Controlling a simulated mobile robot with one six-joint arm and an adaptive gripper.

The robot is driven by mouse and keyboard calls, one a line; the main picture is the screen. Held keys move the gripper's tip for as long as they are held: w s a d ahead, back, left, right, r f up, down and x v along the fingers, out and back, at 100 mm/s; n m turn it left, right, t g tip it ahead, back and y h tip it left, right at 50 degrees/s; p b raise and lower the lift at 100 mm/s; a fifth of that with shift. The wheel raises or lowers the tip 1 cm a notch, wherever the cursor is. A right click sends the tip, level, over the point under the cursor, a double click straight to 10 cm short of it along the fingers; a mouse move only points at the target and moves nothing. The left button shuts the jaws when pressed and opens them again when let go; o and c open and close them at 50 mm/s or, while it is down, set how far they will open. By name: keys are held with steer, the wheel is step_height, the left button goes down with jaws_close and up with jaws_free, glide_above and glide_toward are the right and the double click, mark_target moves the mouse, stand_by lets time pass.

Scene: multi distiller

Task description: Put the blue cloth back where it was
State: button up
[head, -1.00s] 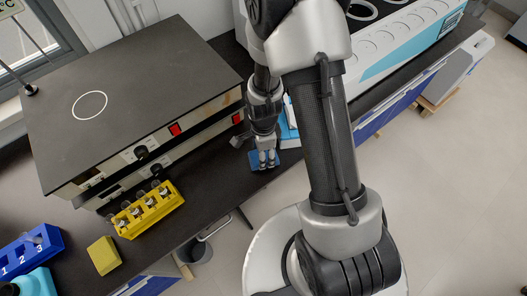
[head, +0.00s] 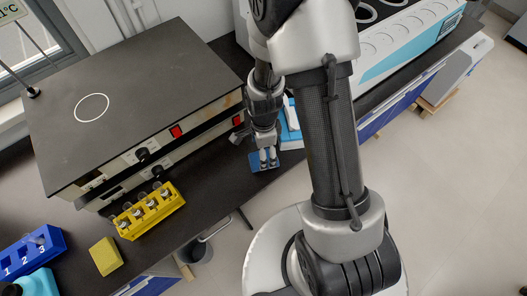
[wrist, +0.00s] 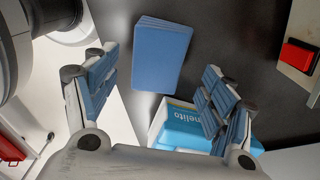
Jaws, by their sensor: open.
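The blue cloth (wrist: 160,55) is a flat, folded rectangle on the black bench top. In the head view the cloth (head: 256,165) lies near the bench's front edge, partly hidden by my gripper (head: 268,160). In the wrist view my gripper (wrist: 157,85) is open and empty. Its two blue-padded fingers stand apart, and the cloth shows beyond the gap between them. I see no finger touching it, but the exact height above it is hard to judge.
A light blue and white box with lettering (wrist: 182,130) stands beside the right finger. A black-topped device with red switches (head: 130,95) is to the left. A yellow rack (head: 150,209), yellow block (head: 105,256) and blue numbered rack (head: 28,252) line the bench front.

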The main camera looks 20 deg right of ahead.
step_height(320, 180, up, 19)
steer(key=n+t+p, duration=0.1)
steer(key=n+p, duration=0.2)
steer(key=n, duration=0.2)
steer(key=s+r+n+t, duration=0.3)
steer(key=s+r+n, duration=1)
steer(key=s+r, duration=0.2)
steer(key=shift+r+n+t, duration=0.3)
steer(key=shift+r+n, duration=0.1)
steer(key=shift+r, duration=0.2)
steer(key=shift+f+b, duration=0.35)
steer(key=shift+b, duration=0.25)
steer(key=shift+c, duration=0.3)
